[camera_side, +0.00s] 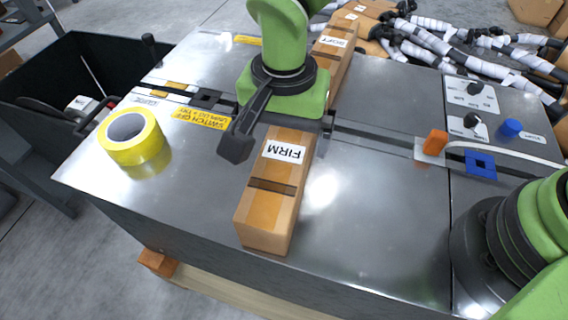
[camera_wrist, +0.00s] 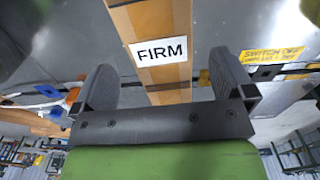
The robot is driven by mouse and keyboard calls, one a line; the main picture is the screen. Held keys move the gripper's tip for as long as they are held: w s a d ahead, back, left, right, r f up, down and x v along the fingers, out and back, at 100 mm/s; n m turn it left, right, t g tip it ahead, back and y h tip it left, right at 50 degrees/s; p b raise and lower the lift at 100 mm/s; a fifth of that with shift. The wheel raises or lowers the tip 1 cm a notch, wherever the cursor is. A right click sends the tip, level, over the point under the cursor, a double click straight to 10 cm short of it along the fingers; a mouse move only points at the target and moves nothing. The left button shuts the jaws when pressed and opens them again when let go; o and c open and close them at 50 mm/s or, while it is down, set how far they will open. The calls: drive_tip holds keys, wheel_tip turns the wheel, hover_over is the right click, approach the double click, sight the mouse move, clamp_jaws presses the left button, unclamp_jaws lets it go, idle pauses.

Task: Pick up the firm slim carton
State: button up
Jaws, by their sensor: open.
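The firm slim carton (camera_side: 270,205) is a long brown box with a white FIRM label and a dark strap band. It lies on the metal bench top, its near end close to the front edge. My gripper (camera_side: 281,128) is over the carton's far end in the side view, with one dark finger beside the carton's left. In the wrist view the carton (camera_wrist: 165,82) runs between the two spread fingers of my gripper (camera_wrist: 166,92), with its label facing up. The fingers look apart from its sides. My gripper hides the carton's far end in the side view.
A yellow tape roll (camera_side: 134,137) sits at left. A second carton labelled SOFT (camera_side: 335,50) lies behind my gripper. An orange block (camera_side: 435,142), a blue square piece (camera_side: 480,163) and a knob panel (camera_side: 472,105) are at right. A black bin (camera_side: 75,60) stands left of the bench.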

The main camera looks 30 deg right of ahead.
sight(284, 164)
wheel_tip(284, 164, down, 7)
drive_tip(key=shift+f, duration=0.15)
idle(0.4)
drive_tip(key=c, duration=1.1)
